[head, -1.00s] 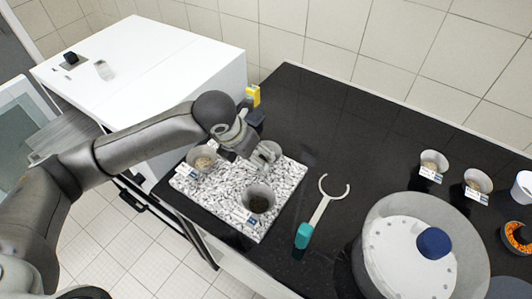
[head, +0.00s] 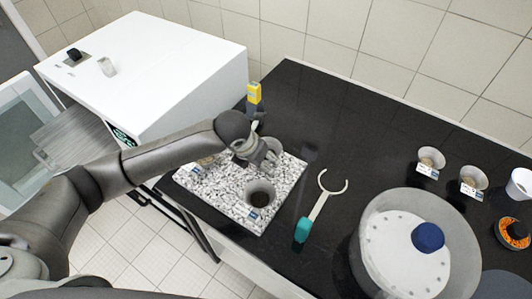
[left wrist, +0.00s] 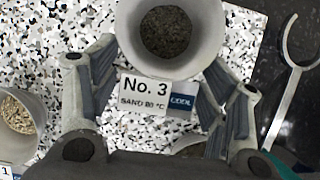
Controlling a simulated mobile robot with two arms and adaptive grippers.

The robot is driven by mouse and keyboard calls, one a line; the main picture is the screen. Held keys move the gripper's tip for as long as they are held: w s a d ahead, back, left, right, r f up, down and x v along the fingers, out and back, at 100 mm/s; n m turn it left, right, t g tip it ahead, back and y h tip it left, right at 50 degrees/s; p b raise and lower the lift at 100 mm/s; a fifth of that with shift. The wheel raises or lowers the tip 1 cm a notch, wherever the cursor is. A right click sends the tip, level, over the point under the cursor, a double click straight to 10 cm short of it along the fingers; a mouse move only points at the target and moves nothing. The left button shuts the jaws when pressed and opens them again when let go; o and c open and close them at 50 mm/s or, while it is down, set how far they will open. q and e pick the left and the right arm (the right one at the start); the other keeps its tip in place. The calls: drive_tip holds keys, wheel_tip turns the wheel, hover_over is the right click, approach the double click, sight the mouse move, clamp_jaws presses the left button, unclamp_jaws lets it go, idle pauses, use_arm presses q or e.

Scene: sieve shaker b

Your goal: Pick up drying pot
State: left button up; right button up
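A grey drying pot with dark sand (left wrist: 168,30) and a white label, "No. 3", stands upright on a speckled board. In the head view this far pot (head: 272,144) is partly hidden behind my gripper. My left gripper (head: 265,160) is open, its fingers apart on either side of the label in the left wrist view (left wrist: 165,95), with nothing held. A nearer pot (head: 260,188) with dark contents stands on the board; a pot of pale grains (left wrist: 17,112) stands to the left, mostly hidden by my arm in the head view. My right gripper is not in view.
The speckled board (head: 228,212) lies on the black worktop. A ring-ended tool with teal handle (head: 303,230) lies to its right. A large sieve shaker (head: 405,250) and more pots (head: 430,158) stand further right. A white cabinet (head: 150,70) stands at left.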

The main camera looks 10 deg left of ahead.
use_arm(q)
drive_tip(key=c, duration=0.7)
drive_tip(key=shift+r, duration=0.1)
